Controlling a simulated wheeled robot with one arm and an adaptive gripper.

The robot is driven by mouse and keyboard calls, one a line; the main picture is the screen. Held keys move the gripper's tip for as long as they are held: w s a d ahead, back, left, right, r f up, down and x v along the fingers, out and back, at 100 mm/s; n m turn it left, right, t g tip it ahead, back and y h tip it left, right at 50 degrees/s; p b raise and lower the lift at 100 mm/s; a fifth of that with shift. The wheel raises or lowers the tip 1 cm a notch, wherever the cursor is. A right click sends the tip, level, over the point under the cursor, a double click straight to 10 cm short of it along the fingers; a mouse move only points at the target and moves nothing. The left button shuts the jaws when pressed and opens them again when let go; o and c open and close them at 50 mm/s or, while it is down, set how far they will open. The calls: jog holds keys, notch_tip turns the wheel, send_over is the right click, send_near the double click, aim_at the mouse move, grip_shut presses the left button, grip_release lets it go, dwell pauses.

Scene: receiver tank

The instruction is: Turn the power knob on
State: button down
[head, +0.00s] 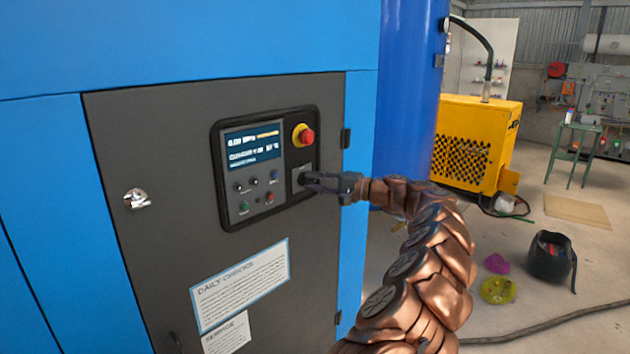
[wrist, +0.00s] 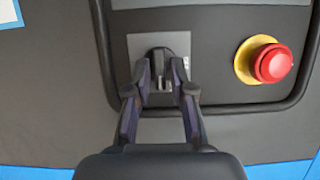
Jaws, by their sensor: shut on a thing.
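The power knob (wrist: 159,56) is a small black knob on a light grey plate (wrist: 180,43) in the wrist view. My gripper (wrist: 160,72) is shut on the knob, with one finger on each side of it. In the head view my gripper (head: 312,182) reaches from the right to the lower right part of the control panel (head: 226,187) and hides most of the knob. The fingers hide part of the plate, and I cannot read its markings.
A red emergency stop button (head: 306,136) on a yellow collar sits above the knob in the head view. A lit display (head: 254,146) and small buttons are to its left. The panel is on a dark grey cabinet door (head: 150,250). A yellow machine (head: 475,145) stands behind.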

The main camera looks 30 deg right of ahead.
jog(key=shift+d, duration=0.1)
jog(key=c, duration=1.2)
grip_release()
jog(key=shift+s, duration=0.15)
jog(key=v, duration=1.2)
